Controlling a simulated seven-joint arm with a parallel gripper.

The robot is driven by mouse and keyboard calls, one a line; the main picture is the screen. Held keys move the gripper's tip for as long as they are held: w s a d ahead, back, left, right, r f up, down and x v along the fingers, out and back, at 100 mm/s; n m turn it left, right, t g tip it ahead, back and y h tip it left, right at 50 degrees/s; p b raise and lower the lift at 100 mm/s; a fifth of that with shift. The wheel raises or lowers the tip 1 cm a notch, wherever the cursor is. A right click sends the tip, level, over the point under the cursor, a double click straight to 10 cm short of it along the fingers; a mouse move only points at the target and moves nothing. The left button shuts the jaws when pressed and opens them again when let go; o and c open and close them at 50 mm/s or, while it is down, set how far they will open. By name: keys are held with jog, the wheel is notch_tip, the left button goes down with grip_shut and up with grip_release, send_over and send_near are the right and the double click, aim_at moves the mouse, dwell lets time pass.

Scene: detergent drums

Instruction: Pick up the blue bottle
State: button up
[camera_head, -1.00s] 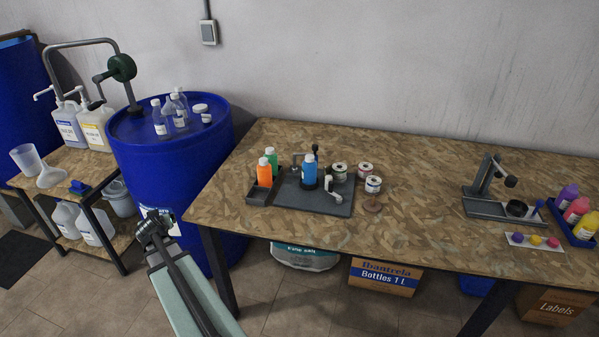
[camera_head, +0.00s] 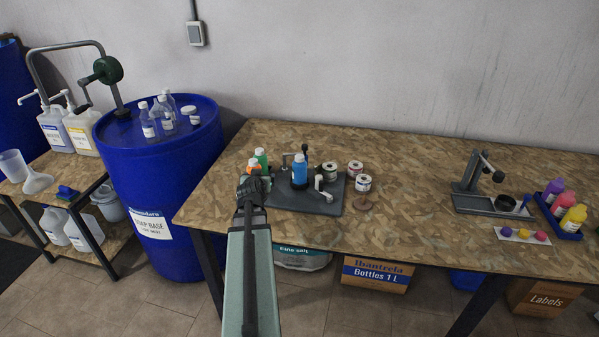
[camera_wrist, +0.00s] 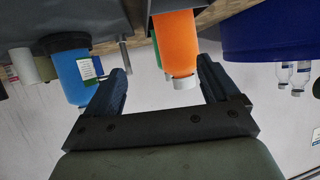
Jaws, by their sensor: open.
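The blue bottle (camera_head: 300,170) stands upright on the dark grey mat (camera_head: 318,203) on the chipboard table, with a white cap. It also shows in the wrist view (camera_wrist: 75,75), left of my gripper's left finger, its base in a dark ring. My gripper (camera_head: 251,182) is over the table's left part, in front of the orange bottle and left of the blue one. In the wrist view my gripper (camera_wrist: 165,85) is open, and the orange bottle (camera_wrist: 176,45) appears between its fingers, apart from them. The wrist picture is upside down.
A green bottle (camera_head: 261,157) stands behind the orange one. Several labelled tins (camera_head: 355,169) and a small lever tool (camera_head: 322,188) are right of the blue bottle. A blue drum (camera_head: 160,200) stands left of the table. The table's middle right (camera_head: 415,185) is clear.

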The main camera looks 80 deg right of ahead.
aim_at(298, 172)
jog(key=s+d, duration=0.1)
jog(key=s, duration=0.3)
jog(key=s+d+m+g, duration=0.1)
jog(key=s, duration=0.3)
jog(key=s+d+g, duration=0.1)
jog(key=s, duration=0.3)
jog(key=shift+s+r+h, duration=0.25)
jog(key=shift+r+h, duration=0.05)
jog(key=shift+r, duration=0.05)
jog(key=shift+s+d+f, duration=0.15)
jog(key=shift+d+f, duration=0.05)
jog(key=shift+d, duration=0.25)
jog(key=x, duration=0.6)
jog(key=shift+d+f, duration=0.1)
jog(key=shift+d, duration=0.15)
jog(key=shift+c, duration=0.4)
jog(key=shift+a, duration=0.1)
jog(key=c, duration=1)
jog(key=shift+c, duration=0.6)
